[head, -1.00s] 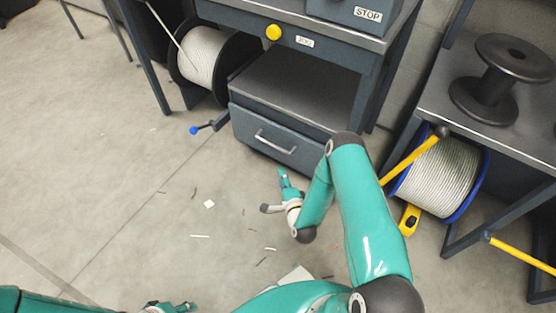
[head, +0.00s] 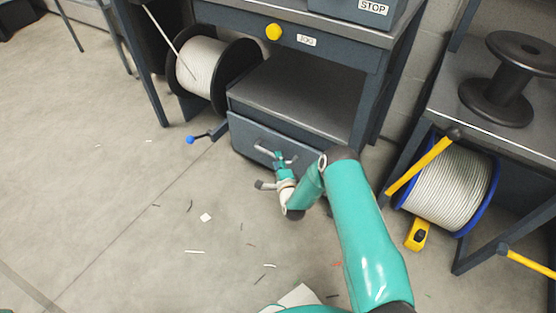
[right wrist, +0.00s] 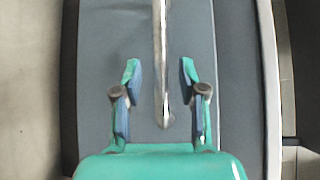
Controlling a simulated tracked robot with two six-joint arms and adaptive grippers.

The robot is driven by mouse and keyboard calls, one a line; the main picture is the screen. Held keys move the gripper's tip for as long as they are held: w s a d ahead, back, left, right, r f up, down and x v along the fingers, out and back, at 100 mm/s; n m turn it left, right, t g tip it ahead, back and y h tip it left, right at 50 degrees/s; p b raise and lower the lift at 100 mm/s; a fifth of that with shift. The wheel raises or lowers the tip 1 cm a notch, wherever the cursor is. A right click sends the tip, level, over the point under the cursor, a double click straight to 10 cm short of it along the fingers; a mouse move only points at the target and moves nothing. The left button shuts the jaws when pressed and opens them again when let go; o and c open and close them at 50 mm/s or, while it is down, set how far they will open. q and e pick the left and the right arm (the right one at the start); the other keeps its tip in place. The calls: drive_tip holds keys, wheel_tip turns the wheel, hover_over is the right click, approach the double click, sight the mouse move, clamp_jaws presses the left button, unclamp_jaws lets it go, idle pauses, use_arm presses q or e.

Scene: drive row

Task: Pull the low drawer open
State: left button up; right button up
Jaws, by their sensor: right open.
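The low drawer (head: 244,132) is a dark grey box front under the open shelf of the bench. It looks flush with the shelf edge. Its pale bar handle (head: 263,150) is partly covered by my right gripper (head: 284,159) in the head view. In the right wrist view the handle (right wrist: 160,50) runs upright in the picture, between the two teal fingers of my right gripper (right wrist: 159,72). The fingers are open, with a gap on each side of the bar. I cannot tell how far the tips reach past the bar. My left gripper is out of view.
A cable reel (head: 203,72) stands left of the drawer, with a blue-tipped lever (head: 191,140) near the bench leg. At right are a blue-rimmed reel (head: 452,182), yellow bars and a yellow tape measure (head: 418,234). The floor in front is clear except for scraps.

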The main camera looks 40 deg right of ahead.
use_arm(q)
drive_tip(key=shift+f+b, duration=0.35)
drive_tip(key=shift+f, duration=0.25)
use_arm(e)
drive_tip(key=shift+x, duration=1.4)
drive_tip(key=shift+c, duration=0.3)
clamp_jaws()
